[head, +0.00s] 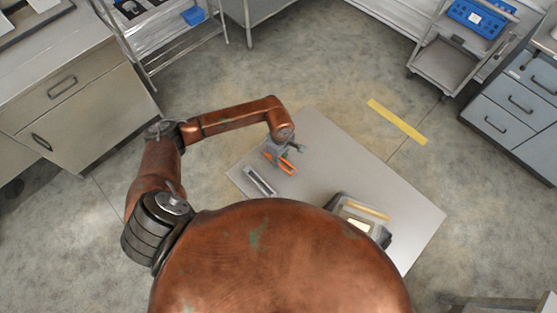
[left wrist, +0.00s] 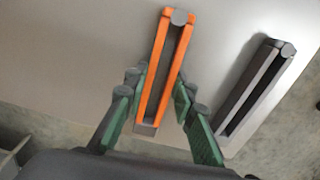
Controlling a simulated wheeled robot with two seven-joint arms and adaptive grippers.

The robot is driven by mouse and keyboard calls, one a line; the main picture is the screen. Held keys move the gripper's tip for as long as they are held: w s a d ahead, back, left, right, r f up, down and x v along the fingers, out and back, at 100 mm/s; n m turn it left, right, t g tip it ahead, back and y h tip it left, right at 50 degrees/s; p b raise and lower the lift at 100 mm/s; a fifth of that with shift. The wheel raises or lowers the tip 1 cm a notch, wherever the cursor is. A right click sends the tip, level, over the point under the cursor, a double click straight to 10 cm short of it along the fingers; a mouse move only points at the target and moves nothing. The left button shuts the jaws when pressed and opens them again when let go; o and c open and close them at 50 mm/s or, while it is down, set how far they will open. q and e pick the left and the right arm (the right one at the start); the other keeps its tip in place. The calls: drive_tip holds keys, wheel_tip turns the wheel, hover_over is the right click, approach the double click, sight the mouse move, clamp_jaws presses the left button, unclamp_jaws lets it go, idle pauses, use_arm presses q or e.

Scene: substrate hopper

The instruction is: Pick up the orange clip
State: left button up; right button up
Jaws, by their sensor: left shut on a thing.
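The orange clip (head: 286,167) is a long narrow piece with two orange bars and a grey round end. It is at the grey table's left part in the head view. In the left wrist view the orange clip (left wrist: 154,72) runs between the green-padded fingers of my left gripper (left wrist: 160,90). My left gripper (head: 284,151) is shut on it; whether the clip touches the table or hangs just above it I cannot tell. My right gripper is not in view.
A grey clip (head: 260,181) of the same shape lies beside the orange one, also in the left wrist view (left wrist: 257,90). A dark-rimmed bin (head: 345,203) stands on the table (head: 338,150) to the right. The table between them is clear.

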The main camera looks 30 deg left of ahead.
use_arm(q)
drive_tip(key=c, duration=0.4)
drive_tip(key=shift+r, duration=0.1)
drive_tip(key=shift+c, duration=0.2)
